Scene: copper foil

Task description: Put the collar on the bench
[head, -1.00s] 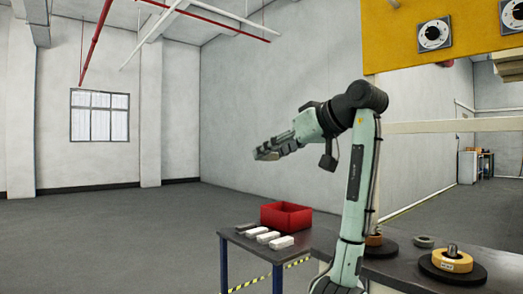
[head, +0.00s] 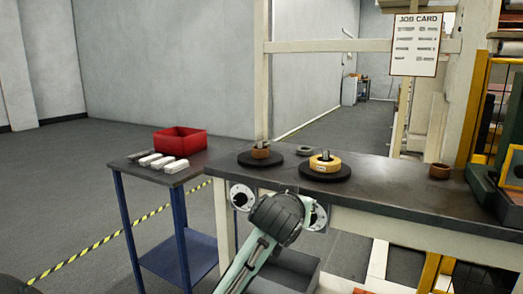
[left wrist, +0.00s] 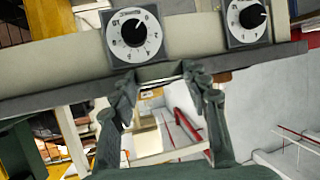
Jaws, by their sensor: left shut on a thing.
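In the left wrist view my left gripper (left wrist: 158,86) has its two fingers closed on a small dark grey-green piece (left wrist: 160,72), which I take to be the collar. Only a thin edge shows, so its full shape is hidden. In the head view my left arm rises from the bottom in front of the bench, and its fingers are hidden. The dark-topped bench (head: 390,180) runs across the right. A grey ring (head: 304,150) lies near its back edge and a brown ring (head: 439,171) farther right. My right gripper is not in view.
On the bench, a brown ring (head: 261,153) and a yellow ring (head: 325,163) sit around posts on black discs. A side table left holds a red bin (head: 180,139) and several pale blocks. Dials (left wrist: 135,36) face the gripper. Bench top is clear between the yellow and right brown rings.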

